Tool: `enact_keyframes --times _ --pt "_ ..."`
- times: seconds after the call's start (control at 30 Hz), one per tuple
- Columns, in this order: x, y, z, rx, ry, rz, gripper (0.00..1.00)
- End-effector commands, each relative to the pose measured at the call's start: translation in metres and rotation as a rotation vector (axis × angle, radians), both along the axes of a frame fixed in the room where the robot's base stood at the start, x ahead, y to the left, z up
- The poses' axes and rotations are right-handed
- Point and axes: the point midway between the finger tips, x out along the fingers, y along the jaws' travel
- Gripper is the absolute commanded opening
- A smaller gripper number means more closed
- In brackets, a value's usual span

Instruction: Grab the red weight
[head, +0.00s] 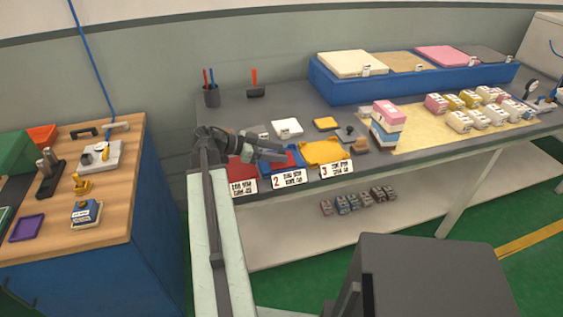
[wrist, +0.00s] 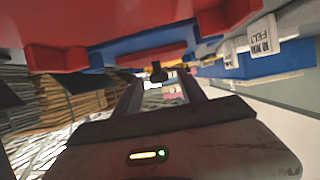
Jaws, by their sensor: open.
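My gripper (head: 283,154) is open and reaches right, low over the numbered trays at the front of the bench. It also shows in the wrist view (wrist: 160,85), with nothing clearly held between its fingers. A red tray (head: 242,174) is at the left, beside a blue tray (head: 267,168). A red patch (head: 292,157) shows at the blue tray by the fingertips; I cannot tell if it is the red weight. In the wrist view, a large red surface (wrist: 120,20) fills the top, and a small dark knob (wrist: 157,72) shows beyond the fingers.
A yellow tray (head: 325,150) is to the right. A stack of pink, white and blue blocks (head: 387,122) stands beyond it. A blue bin (head: 420,82) with pads is at the back. A wooden-topped cabinet (head: 125,165) is at the left. Small blocks (head: 358,199) lie on the lower shelf.

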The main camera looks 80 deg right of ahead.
Motion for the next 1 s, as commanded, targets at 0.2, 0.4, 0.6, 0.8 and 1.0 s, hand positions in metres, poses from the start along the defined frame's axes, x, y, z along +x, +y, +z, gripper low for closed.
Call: enact_keyframes --times 0.2,0.4,0.6,0.8,1.0 --pt "-0.014 -0.0059 -0.0065 0.001 0.0 0.0 0.48" --pt "-0.0138 -0.0058 -0.0062 0.001 0.0 0.0 0.17" --pt "-0.0138 -0.0058 -0.0062 0.001 0.0 0.0 0.0" --pt "-0.0138 -0.0058 -0.0062 0.001 0.0 0.0 0.0" --pt "-0.0139 -0.0058 -0.0062 0.001 0.0 0.0 0.0"
